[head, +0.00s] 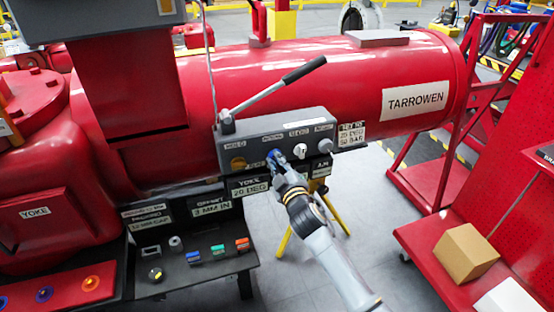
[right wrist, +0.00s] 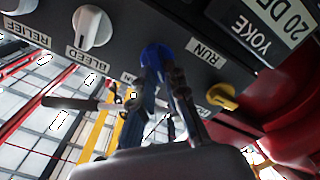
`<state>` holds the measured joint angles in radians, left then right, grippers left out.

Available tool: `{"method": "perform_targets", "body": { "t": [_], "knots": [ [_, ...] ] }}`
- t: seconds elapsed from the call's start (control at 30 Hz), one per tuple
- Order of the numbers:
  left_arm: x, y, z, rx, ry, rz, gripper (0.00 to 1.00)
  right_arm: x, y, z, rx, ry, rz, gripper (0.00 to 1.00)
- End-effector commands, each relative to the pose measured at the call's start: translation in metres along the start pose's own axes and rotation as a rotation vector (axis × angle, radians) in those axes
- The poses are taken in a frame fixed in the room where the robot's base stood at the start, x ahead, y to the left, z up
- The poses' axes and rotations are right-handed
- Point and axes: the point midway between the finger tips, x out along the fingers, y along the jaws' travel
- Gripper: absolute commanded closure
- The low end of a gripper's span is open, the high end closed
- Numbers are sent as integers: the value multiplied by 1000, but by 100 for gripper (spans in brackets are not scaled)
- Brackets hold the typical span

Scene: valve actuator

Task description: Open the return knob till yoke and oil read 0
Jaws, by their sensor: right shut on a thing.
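A grey hand-pump panel (head: 290,133) with a lever stands before the red cylinder. It carries a blue knob (right wrist: 153,52), a white knob (head: 300,150) and a yellow knob (head: 238,163). My right gripper (head: 277,160) is shut on the blue knob, and its fingers (right wrist: 165,75) hide part of it. I cannot clearly read which knob is labelled return. The white knob sits by a BLEED label in the right wrist view (right wrist: 95,27). The yoke readout (head: 249,187) shows 20 DEG. The oil readout (head: 321,168) is too small to read. My left gripper is not in view.
A silver lever (head: 276,86) slants up above the panel. A grey knob (head: 325,146) is at the panel's right end. A red cart (head: 445,240) with a cardboard box (head: 464,252) stands at right.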

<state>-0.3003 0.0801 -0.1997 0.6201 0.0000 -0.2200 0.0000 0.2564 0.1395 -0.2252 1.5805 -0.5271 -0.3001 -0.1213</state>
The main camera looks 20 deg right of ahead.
Motion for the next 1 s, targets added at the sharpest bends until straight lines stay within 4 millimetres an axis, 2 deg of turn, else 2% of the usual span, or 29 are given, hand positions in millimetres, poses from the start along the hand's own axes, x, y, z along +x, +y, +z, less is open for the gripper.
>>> {"method": "perform_targets", "body": {
  "t": [0.5, 0.7, 1.0],
  "knots": [
    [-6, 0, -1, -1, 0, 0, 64, 0, -5, 1, -468, 1, -1, 100],
    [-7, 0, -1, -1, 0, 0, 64, 0, -6, 2, -594, 0, -1, 100],
    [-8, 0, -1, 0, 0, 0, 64, 0, -7, 3, -694, -1, -1, 100]
  ]
}}
